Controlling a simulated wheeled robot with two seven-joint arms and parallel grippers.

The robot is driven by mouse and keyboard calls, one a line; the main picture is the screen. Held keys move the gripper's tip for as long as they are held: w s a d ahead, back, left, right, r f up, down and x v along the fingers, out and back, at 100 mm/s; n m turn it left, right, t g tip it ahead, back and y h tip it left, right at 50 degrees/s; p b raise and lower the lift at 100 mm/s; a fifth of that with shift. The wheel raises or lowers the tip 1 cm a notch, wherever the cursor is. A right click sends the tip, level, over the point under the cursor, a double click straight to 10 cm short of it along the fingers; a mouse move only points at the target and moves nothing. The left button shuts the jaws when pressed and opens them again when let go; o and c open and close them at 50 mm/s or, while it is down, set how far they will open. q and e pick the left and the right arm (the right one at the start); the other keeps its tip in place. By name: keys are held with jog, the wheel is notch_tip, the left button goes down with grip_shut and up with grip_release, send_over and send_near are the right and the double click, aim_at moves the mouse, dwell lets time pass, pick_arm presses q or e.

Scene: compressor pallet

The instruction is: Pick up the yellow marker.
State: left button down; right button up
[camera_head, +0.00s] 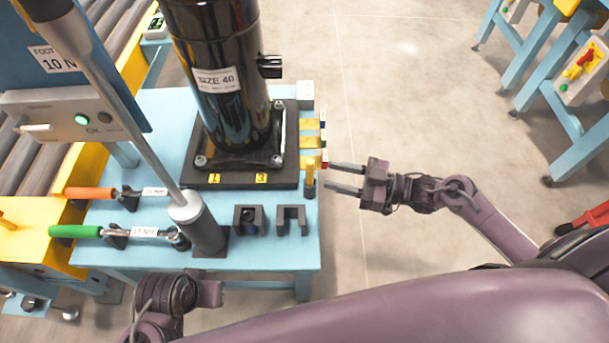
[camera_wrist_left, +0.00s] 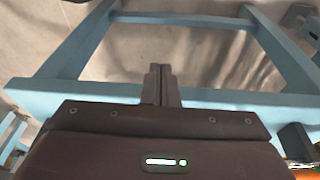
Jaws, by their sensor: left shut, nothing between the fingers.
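An upright yellow, brass-toned cylinder (camera_head: 310,178), which looks like the yellow marker, stands at the right edge of the blue table (camera_head: 285,255). My right gripper (camera_head: 329,177) is open, with its two fingers apart and pointing left. Its tips are just right of the cylinder, and nothing shows between them. In the left wrist view my left gripper (camera_wrist_left: 161,84) is shut and empty, with table legs and floor beyond it. In the head view, only part of the left arm's end shows at the bottom left, and its fingers are hard to make out.
A black compressor cylinder (camera_head: 225,90) stands on a dark base plate (camera_head: 240,180) beside the marker. Small yellow pieces with blue, green and red ends line the table's right edge. Open floor (camera_head: 420,120) lies right.

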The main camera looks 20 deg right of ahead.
aim_at(310, 171)
jog(key=x, duration=0.6)
jog(key=shift+a+b, duration=0.3)
jog(key=shift+b, duration=0.1)
grip_shut()
